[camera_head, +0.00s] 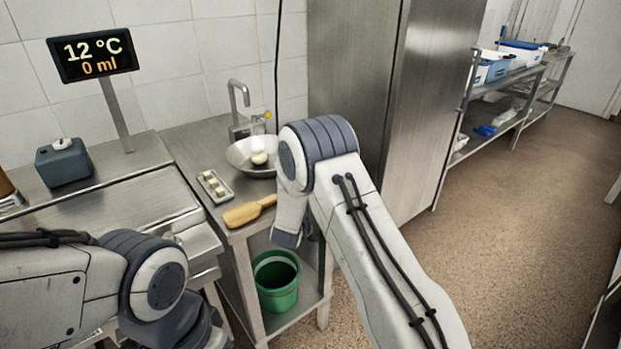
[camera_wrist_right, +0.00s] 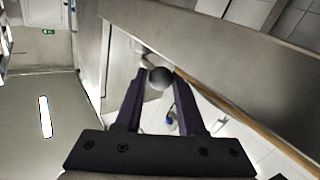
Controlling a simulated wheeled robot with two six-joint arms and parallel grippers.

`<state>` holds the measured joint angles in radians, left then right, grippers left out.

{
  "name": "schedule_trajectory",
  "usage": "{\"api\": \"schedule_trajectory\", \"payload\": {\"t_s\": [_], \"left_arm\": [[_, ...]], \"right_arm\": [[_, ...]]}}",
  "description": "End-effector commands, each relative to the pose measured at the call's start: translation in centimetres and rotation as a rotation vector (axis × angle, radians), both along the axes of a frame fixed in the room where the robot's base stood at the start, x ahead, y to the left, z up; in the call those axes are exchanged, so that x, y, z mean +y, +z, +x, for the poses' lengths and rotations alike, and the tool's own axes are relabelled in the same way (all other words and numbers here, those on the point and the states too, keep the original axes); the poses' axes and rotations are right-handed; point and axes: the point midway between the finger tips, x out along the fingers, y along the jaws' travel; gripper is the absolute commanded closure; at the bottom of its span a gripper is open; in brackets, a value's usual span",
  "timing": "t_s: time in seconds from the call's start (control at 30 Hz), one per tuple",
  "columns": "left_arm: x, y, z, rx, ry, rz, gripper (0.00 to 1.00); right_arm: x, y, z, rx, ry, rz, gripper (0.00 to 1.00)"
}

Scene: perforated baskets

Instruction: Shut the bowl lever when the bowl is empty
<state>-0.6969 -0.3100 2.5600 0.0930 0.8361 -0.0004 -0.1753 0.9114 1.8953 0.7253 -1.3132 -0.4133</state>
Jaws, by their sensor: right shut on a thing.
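The metal bowl (camera_head: 240,151) sits at the back of the steel counter, under the tap. A pale round thing (camera_head: 259,157) shows in it; I cannot tell whether any liquid is there. My right arm covers the bowl's right side. In the right wrist view my right gripper (camera_wrist_right: 159,80) is shut on a grey round knob (camera_wrist_right: 160,76). I cannot tell for sure whether this is the bowl lever. In the head view this gripper is hidden behind its own arm. My left arm is at the lower left, its gripper out of view.
A display (camera_head: 92,55) reads 12 °C and 0 ml. A small tray (camera_head: 226,192) with pale pieces and a wooden paddle (camera_head: 248,212) lie in front of the bowl. A green bucket (camera_head: 276,282) stands on the lower shelf. A tall steel cabinet (camera_head: 430,110) stands to the right.

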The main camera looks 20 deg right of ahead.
Motion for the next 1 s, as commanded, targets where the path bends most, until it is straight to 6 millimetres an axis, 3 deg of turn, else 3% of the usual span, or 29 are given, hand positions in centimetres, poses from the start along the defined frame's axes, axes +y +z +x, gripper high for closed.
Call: {"api": "schedule_trajectory", "payload": {"t_s": [0.27, 0.3, 0.37, 0.4, 0.77, 1.0], "left_arm": [[0.0, 0.0, 0.0, 0.000, 0.000, 0.000, 0.39], [0.0, 0.0, 0.0, 0.000, 0.000, 0.000, 0.39], [0.0, 0.0, 0.0, 0.000, 0.000, 0.000, 0.39], [0.0, 0.0, 0.0, 0.000, 0.000, 0.000, 0.39], [0.0, -0.1, 0.0, 0.000, 0.000, 0.000, 0.39], [0.0, -0.6, 0.0, 0.000, 0.000, 0.000, 0.39]], "right_arm": [[0.2, 0.4, 0.3, -0.010, 0.007, -0.003, 1.00], [0.2, 0.4, 0.3, -0.010, 0.007, -0.003, 0.58], [0.2, 0.4, 0.3, -0.010, 0.007, -0.003, 0.35], [0.1, 0.4, 0.3, -0.009, 0.006, -0.003, 0.32], [0.3, 0.1, -0.3, -0.004, 0.004, -0.001, 0.32], [2.5, 0.1, -3.7, -0.004, 0.008, -0.001, 0.32]]}}
